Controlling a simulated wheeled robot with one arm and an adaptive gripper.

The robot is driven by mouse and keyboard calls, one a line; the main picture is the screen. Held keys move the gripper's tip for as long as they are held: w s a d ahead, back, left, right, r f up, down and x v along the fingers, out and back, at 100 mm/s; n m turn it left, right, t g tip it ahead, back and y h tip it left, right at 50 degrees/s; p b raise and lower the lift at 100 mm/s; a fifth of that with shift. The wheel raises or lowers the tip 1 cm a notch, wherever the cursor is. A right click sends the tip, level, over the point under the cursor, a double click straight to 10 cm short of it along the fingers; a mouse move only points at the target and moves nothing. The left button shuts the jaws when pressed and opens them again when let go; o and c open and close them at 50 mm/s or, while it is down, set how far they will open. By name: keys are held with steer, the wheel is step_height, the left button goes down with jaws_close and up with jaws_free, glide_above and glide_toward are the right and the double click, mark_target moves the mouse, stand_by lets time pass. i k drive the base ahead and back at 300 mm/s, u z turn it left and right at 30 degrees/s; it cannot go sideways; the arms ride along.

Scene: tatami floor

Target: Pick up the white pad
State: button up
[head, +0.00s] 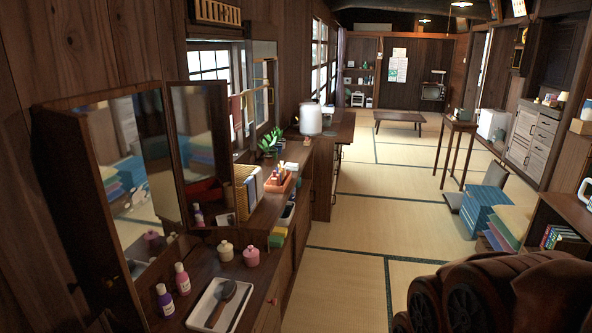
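I cannot make out for certain which thing is the white pad. A flat white tray (207,302) lies on the dresser top at the bottom, with a dark brush (222,302) on it. A small white upright panel (258,177) shows by a woven basket (243,194) further back on the counter. My gripper is not in view, so its state and distance to these things do not show.
Purple and pink bottles (165,300), a pale jar (225,251) and a pink jar (251,256) stand near the tray. Mirror panels (135,180) rise behind. The tatami floor (345,285) right of the dresser is clear; blue stacked boxes (484,208) stand further right.

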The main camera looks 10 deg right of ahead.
mark_target(290, 166)
steer(key=z, duration=0.65)
steer(key=i, duration=2.85)
steer(key=u, duration=1.35)
steer(key=i, duration=0.8)
steer(key=u, duration=1)
steer(key=i, duration=0.2)
steer(key=u, duration=0.15)
